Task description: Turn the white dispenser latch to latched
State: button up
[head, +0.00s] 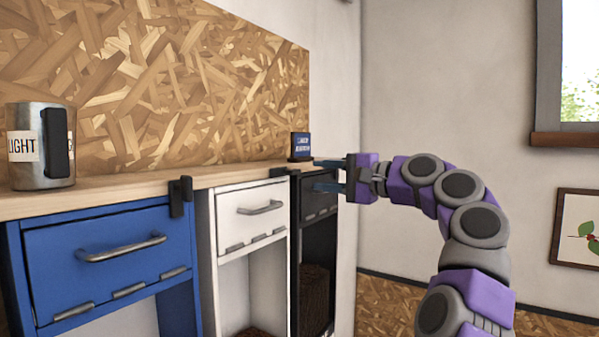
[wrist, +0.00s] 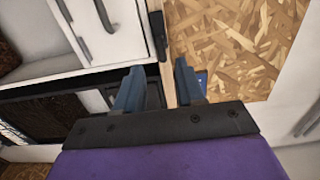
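The white dispenser (head: 230,212) stands in the middle of the row, with a grey handle on its front; its front also shows in the wrist view (wrist: 118,22). Its small black latch (head: 280,172) sits at the counter edge above the front's right end and seems to lie along that edge. The latch also shows in the wrist view (wrist: 158,34), ahead of my fingers. My gripper (head: 330,176) is open and empty, right of the latch, by the black dispenser. In the wrist view the fingers (wrist: 159,80) sit either side of the counter edge, apart from the latch.
A blue dispenser (head: 50,262) with an upright black latch (head: 180,196) is at left. The black dispenser (head: 318,207) is at right. A metal canister (head: 50,170) and a small dark blue sign (head: 300,146) stand on the wooden counter (head: 120,187), before a chipboard wall panel (head: 180,80).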

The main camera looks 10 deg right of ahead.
aim_at(298, 173)
jog(key=p+x, duration=0.1)
jog(key=x, duration=0.5)
jog(key=shift+w+a+p, duration=0.25)
jog(key=shift+a+p, duration=0.05)
jog(key=shift+p, duration=0.05)
jog(key=shift+f, duration=0.1)
grip_shut()
